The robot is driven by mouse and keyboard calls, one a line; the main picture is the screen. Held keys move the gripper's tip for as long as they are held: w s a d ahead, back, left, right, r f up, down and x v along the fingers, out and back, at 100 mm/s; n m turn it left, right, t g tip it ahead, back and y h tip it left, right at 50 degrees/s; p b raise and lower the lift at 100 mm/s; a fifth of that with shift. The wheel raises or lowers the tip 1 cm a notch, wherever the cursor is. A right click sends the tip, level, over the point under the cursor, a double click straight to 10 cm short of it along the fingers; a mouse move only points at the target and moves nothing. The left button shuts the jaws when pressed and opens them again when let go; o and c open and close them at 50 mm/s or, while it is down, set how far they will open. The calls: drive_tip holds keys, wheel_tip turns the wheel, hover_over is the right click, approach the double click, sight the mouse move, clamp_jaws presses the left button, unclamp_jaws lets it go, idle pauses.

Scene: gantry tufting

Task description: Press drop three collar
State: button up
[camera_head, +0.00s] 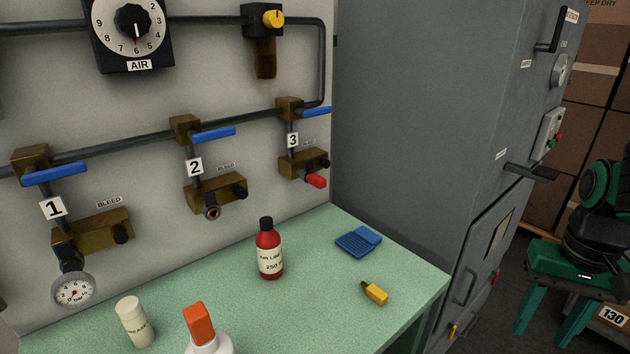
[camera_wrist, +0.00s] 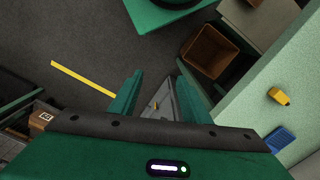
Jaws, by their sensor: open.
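Drop three is on the wall panel in the head view, marked by a "3" label (camera_head: 292,140). It has a blue lever (camera_head: 316,111) at the top and a brass block (camera_head: 300,165) below. A red fitting (camera_head: 316,181) sticks out at the block's lower front; I cannot make out a separate collar ring there. My gripper (camera_head: 545,338) is at the far right of the head view, pointing down, well away from the panel. In the wrist view my gripper (camera_wrist: 160,82) has its green fingers apart with nothing between them.
A tall grey cabinet (camera_head: 420,120) stands between panel and gripper. A brown bin (camera_wrist: 208,52) shows in the wrist view.

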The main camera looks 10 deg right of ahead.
drive_tip(key=shift+s+r, duration=0.3)
drive_tip(key=shift+s, duration=0.15)
drive_tip(key=c, duration=0.7)
drive_tip(key=shift+w+r, duration=0.1)
drive_tip(key=shift+r, duration=0.25)
clamp_jaws()
drive_tip(key=w+a+r+m+t+h, duration=0.15)
drive_tip(key=w+a+r, duration=0.3)
drive_tip(key=w, duration=0.45)
drive_tip(key=w+a+r+t+h, duration=0.15)
drive_tip(key=w+a+r, duration=0.35)
drive_tip(key=w, duration=0.5)
drive_tip(key=w+a+r+m+t+y, duration=0.1)
drive_tip(key=w+a+r+t, duration=0.1)
drive_tip(key=a+r, duration=0.4)
drive_tip(key=w+a+r+m+t+y, duration=0.1)
drive_tip(key=w+a+r, duration=0.4)
drive_tip(key=a, duration=1.2)
drive_tip(key=shift+w+a+r+t, duration=0.3)
drive_tip(key=shift+r+t, duration=0.15)
drive_tip(key=shift+t, duration=0.35)
